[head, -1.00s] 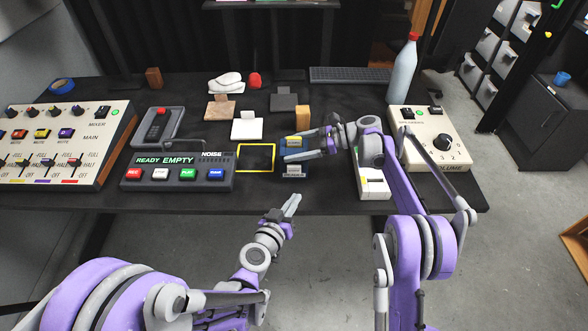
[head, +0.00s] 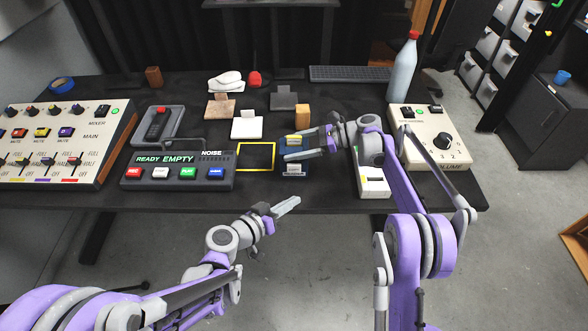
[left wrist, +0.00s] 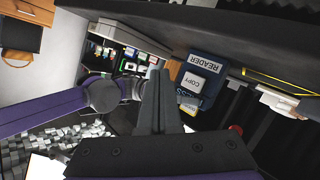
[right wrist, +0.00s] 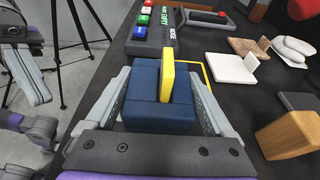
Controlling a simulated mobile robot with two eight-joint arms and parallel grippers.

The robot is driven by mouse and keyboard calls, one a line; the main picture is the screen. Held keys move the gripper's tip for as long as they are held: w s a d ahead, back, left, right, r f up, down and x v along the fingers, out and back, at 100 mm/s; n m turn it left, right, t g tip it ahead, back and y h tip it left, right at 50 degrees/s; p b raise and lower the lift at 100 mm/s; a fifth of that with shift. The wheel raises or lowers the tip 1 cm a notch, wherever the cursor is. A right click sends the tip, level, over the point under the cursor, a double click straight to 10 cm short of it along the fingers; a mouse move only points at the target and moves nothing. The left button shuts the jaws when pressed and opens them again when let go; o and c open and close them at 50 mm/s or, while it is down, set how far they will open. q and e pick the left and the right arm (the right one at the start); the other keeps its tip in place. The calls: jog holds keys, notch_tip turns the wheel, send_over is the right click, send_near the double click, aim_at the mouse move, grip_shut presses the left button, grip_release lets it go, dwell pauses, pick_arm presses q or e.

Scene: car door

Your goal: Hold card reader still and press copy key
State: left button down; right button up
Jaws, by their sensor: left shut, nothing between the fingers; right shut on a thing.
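The card reader, a dark blue box (right wrist: 148,112) with a yellow card (right wrist: 167,75) standing in it, sits near the table's front edge. My right gripper (head: 287,146) is shut on its sides, one finger along each side, as the right wrist view shows. The left wrist view shows the reader's face (left wrist: 222,58) with a READER label and a pale COPY key (left wrist: 195,82). My left gripper (head: 286,206) is shut and empty, in front of the table edge and apart from the reader. Its fingertips (left wrist: 160,75) appear beside the COPY key in the left wrist view.
A yellow-outlined square (head: 256,157) and a READY EMPTY button panel (head: 178,171) lie left of the reader. A wooden block (head: 303,115) stands behind it. A white device (head: 374,183) and a volume box (head: 437,140) are to the right. Floor space before the table is free.

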pick_arm(q)
send_near(299, 170)
jog(key=shift+s+d+f+x, duration=0.1)
jog(key=shift+s+x, duration=0.05)
jog(key=shift+x, duration=0.7)
jog(key=shift+s+d+f+x, duration=0.1)
jog(key=shift+x, duration=0.8)
jog(key=shift+s+d+x, duration=0.1)
jog(key=shift+s+x, duration=0.05)
jog(key=shift+x, duration=0.7)
jog(key=shift+w, duration=0.1)
jog(key=shift+w, duration=0.3)
jog(key=shift+w, duration=0.45)
dwell(0.4)
jog(key=shift+s, duration=0.9)
jog(key=shift+s, duration=0.1)
jog(key=shift+s, duration=2.45)
